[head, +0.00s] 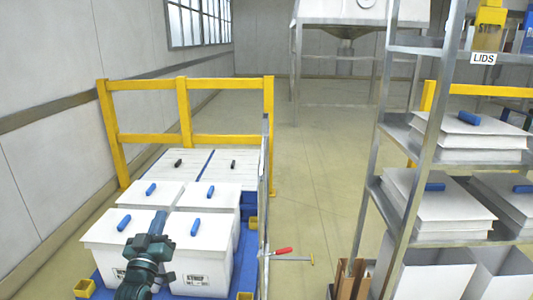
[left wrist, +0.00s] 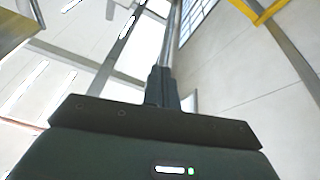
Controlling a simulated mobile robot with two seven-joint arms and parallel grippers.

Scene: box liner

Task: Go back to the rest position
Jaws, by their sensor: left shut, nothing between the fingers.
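My left gripper (head: 159,222) shows at the lower left of the head view, in front of the white lidded boxes. In the left wrist view my left gripper (left wrist: 160,75) has its fingers together, with nothing between them. It points up toward the ceiling and wall there. My right gripper is in neither view.
White boxes (head: 106,232) with blue-handled lids stand on a blue pallet (head: 105,287). A yellow rail (head: 145,139) stands behind them. A metal shelf rack (head: 432,119) with white lids is at right. A red-handled clamp (head: 283,251) sticks out beside the pallet. The floor (head: 325,170) between is clear.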

